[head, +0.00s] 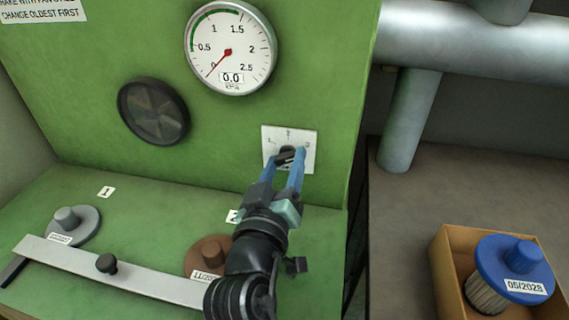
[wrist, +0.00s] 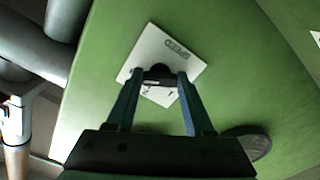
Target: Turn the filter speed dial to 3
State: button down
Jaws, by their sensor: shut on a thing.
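The filter speed dial is a black knob (head: 287,153) on a square white plate (head: 309,163) on the upright green panel. Small marks run left to right across the plate's upper part, with 2 at top centre and 3 at right. My gripper (head: 289,157) is shut on the knob, its two blue fingers on either side. In the wrist view the knob (wrist: 158,71) sits between the fingertips (wrist: 158,76), and the plate (wrist: 161,40) carries dark lettering. The fingers partly hide the knob, and I cannot tell which mark it points to.
A round gauge (head: 231,47) reading 0.0 and a dark round vent (head: 153,110) are on the panel. Below are a grey capped filter (head: 71,222), a brown one (head: 205,254) and a pale bar (head: 130,274). A box (head: 447,264) with a blue-topped filter (head: 515,265) stands right.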

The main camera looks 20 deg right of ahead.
jog(key=shift+c, duration=1.4)
grip_release()
jog(key=b+v, duration=0.1)
jog(key=v, duration=1.2)
